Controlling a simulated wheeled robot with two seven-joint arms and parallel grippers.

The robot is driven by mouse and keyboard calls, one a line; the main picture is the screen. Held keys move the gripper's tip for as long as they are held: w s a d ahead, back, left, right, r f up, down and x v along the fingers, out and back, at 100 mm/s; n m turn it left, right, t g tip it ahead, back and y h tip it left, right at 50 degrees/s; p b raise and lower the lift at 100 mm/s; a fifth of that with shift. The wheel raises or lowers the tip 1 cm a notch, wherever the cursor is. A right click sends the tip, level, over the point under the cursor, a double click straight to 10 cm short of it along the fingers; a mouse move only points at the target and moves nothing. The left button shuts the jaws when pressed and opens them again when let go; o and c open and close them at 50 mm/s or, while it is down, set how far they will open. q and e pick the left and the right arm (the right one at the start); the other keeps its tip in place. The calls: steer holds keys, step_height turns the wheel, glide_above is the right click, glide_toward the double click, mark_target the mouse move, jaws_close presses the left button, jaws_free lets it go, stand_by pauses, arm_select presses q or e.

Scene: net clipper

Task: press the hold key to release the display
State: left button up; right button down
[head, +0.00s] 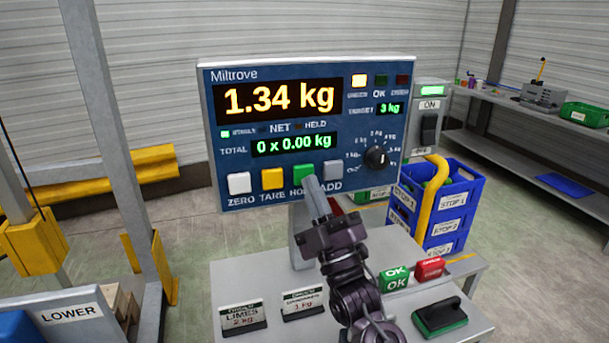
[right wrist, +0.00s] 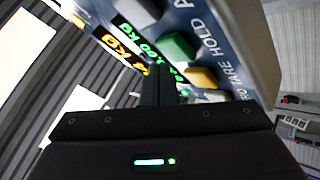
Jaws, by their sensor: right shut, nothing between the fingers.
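The blue Miltrove display panel (head: 230,150) faces me and reads 1.34 kg in amber. Its lamp beside HELD (head: 298,126) looks dark, and a small green lamp at the left is lit. Below are the white ZERO, yellow TARE, green HOLD key (head: 303,173) and grey ADD key. My right gripper (head: 314,185) is shut and empty, its tips at the lower right of the HOLD key. In the right wrist view the shut fingers (right wrist: 162,85) reach up near the green key (right wrist: 178,47). Contact cannot be told. My left gripper is out of view.
A grey ADD key (head: 333,169) sits close to the right of the fingertips, and a yellow TARE key (head: 272,179) to the left. A dial (head: 377,157) is further right. Label cards, an OK block (head: 394,279) and a red block (head: 430,268) lie on the table below.

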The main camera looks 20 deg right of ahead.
steer(key=shift+s, duration=0.1)
steer(key=s, duration=0.5)
steer(key=shift+d, duration=0.1)
stand_by(0.4)
steer(key=shift+f, duration=0.1)
stand_by(0.5)
